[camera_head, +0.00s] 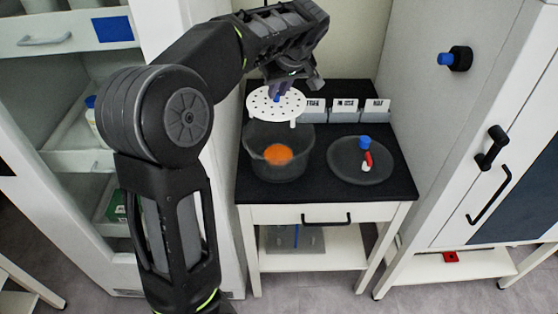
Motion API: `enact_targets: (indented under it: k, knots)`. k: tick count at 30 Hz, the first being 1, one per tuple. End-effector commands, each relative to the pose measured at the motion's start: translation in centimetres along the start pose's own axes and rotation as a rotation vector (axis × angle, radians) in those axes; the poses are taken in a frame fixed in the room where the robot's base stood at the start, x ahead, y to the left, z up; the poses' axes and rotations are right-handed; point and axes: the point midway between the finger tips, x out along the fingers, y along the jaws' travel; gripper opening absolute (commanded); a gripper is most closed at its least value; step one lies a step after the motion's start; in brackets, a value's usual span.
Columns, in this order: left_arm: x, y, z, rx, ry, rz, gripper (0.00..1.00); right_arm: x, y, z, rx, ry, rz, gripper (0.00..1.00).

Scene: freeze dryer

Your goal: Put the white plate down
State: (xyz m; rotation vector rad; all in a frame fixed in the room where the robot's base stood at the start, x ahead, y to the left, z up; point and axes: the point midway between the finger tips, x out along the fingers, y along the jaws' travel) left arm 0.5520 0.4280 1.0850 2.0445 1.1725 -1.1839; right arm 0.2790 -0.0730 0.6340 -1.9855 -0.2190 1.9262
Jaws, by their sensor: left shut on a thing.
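A round white plate (261,105) with many small holes and short legs is held above a dark pot-like bowl (252,140). My left gripper (277,92) is shut on the plate's blue middle knob and holds it from above. The plate covers the rear left part of the bowl's opening in the picture. Whether it touches the rim I cannot tell. An orange thing (278,154) lies inside the bowl. My right gripper does not show.
The black-topped table (325,193) also carries a dark round lid (343,170) with a blue knob and a red part. Several labelled grey boxes (344,110) stand along its back. A white cabinet (416,130) stands to the right, open shelves (75,160) to the left.

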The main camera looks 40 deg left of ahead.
Motion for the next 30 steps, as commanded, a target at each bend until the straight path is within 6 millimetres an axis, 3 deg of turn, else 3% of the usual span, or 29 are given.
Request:
enact_targets:
  k: [5, 13, 25, 30]
  knots:
    - [1.1, 0.0, 0.7, 0.003, -0.001, -0.002, 0.00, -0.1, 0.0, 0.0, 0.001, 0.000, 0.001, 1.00]
    - [4.9, 0.0, 2.9, 0.001, -0.001, -0.002, 0.00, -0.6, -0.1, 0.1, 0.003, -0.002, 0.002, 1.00]
    - [5.7, 0.0, 3.2, 0.000, 0.000, -0.001, 0.00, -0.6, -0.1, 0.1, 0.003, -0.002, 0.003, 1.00]
    - [7.5, 0.0, 4.3, 0.001, -0.001, -0.004, 0.00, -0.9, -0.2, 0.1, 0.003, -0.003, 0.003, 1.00]
